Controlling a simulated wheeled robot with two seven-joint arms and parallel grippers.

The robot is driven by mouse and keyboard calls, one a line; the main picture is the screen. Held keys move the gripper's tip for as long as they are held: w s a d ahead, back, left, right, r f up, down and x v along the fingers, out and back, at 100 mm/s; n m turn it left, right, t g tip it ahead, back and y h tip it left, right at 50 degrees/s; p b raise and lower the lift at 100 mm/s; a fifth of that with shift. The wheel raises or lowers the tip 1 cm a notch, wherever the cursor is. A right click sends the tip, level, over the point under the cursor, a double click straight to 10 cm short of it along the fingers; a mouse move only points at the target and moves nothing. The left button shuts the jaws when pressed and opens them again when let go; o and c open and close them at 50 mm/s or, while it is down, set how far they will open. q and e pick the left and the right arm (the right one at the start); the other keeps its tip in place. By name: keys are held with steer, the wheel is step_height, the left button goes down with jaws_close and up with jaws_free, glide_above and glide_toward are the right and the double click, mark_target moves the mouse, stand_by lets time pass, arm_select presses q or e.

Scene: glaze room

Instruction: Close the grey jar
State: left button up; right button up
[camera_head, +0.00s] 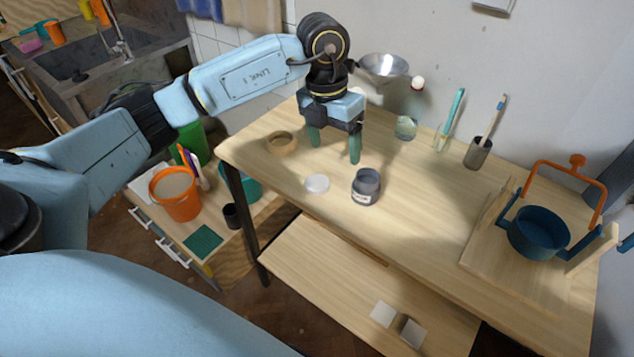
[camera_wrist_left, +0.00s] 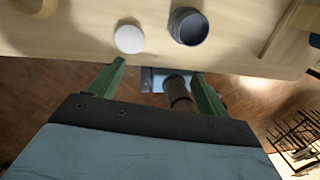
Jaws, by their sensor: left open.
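The grey jar (camera_head: 366,187) stands upright and open on the wooden table, with a pale label on its front. A round white lid (camera_head: 317,184) lies flat on the table just left of the jar, apart from it. My left gripper (camera_head: 334,146) hangs above the table behind the lid and jar, its green fingers apart and nothing between them. In the left wrist view the lid (camera_wrist_left: 129,38) and the open jar (camera_wrist_left: 188,26) show beyond the fingertips (camera_wrist_left: 160,80).
A tape-like ring (camera_head: 281,143) lies at the table's left. A blue pot (camera_head: 538,234) stands at the right. The table's middle is clear.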

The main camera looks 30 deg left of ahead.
arm_select(q)
steer(key=a, duration=0.1)
steer(key=a+r+y, duration=0.1)
steer(key=a, duration=0.1)
steer(key=shift+a+n+y, duration=0.25)
steer(key=shift+n+y, duration=0.05)
steer(key=shift+n, duration=0.1)
glide_above(317, 182)
steer(key=f, duration=0.8)
steer(key=shift+s+d, duration=0.25)
steer(key=shift+d, duration=0.05)
steer(key=shift+f, duration=0.1)
steer(key=f, duration=0.5)
steer(key=shift+w+a+f, duration=0.1)
steer(key=shift+w+a, duration=0.1)
steer(key=shift+a, duration=0.05)
